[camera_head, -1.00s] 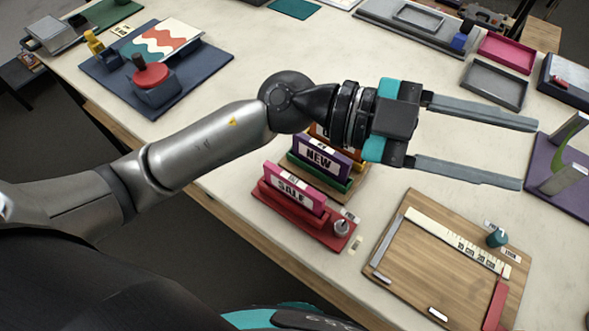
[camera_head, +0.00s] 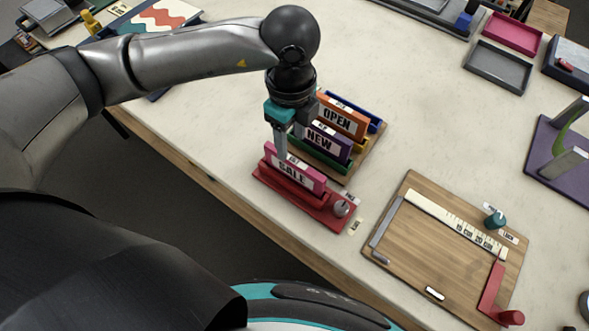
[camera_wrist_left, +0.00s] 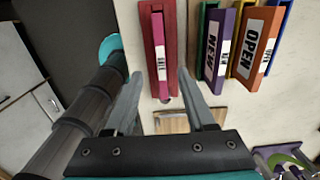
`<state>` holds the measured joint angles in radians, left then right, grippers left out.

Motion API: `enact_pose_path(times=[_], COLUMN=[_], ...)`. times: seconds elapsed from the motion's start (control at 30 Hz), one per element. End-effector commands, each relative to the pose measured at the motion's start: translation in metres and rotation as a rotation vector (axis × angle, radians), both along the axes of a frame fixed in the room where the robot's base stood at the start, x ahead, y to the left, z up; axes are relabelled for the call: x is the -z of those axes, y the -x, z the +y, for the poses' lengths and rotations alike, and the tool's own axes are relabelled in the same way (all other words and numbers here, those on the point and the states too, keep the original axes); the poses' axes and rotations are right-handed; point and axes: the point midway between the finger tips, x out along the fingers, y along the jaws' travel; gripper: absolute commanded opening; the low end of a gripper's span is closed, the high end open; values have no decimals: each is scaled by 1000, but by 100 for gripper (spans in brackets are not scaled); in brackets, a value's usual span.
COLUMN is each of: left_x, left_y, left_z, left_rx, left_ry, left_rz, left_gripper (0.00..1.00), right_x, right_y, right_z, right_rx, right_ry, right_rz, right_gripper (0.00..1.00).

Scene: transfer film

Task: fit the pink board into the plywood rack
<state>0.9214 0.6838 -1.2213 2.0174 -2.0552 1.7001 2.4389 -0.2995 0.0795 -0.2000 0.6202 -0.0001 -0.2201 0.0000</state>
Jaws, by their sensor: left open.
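The pink board (camera_head: 294,174), labelled SALE, stands upright in a red holder (camera_head: 325,212). In the left wrist view the pink board (camera_wrist_left: 161,55) lies between my finger lines. My left gripper (camera_head: 284,150) is open and points down over the pink board, its fingers spread to either side. I cannot tell whether either finger touches it. The plywood rack (camera_head: 368,153) stands just behind, with coloured slots holding a purple NEW board (camera_head: 322,140) and an orange OPEN board (camera_head: 340,118). A green slot piece (camera_head: 318,156) sits at its near side, with no board seen in it. My right gripper is not in view.
A silver knob (camera_head: 341,208) stands on the red holder's right end. A wooden cutting board with a ruler (camera_head: 455,222) lies to the right. Grey and pink trays (camera_head: 497,66) are at the back right. A purple stand (camera_head: 560,165) is at the far right. Pale tabletop is free between them.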

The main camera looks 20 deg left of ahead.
Motion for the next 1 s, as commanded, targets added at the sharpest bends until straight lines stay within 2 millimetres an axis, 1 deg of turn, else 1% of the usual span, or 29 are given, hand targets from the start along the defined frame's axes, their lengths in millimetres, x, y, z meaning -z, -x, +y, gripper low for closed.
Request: enact_pose_path(times=[0.03, 0.1, 0.2, 0.3, 0.57, 0.7, 0.83, 1.0], left_x=[12, 28, 47, 60, 79, 99, 115, 122], left_y=[1, 1, 1, 0, 1, 1, 1, 1], left_z=[0, 0, 0, -1, -3, -5, -6, -6], left_rx=[-2, -1, 1, 0, 3, 3, 2, 2], left_ry=[-2, 0, 1, 2, 3, 2, 4, 5], left_rz=[5, 4, 4, 2, 3, 3, 1, 1], left_gripper=[55, 55, 55, 55, 55, 55, 55, 55], right_x=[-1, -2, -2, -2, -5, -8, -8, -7], right_y=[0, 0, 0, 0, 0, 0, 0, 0], right_z=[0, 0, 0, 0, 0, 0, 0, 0], right_rx=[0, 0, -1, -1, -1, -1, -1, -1], right_ry=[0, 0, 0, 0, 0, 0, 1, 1], right_rz=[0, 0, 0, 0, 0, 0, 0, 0], right_gripper=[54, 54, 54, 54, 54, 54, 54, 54])
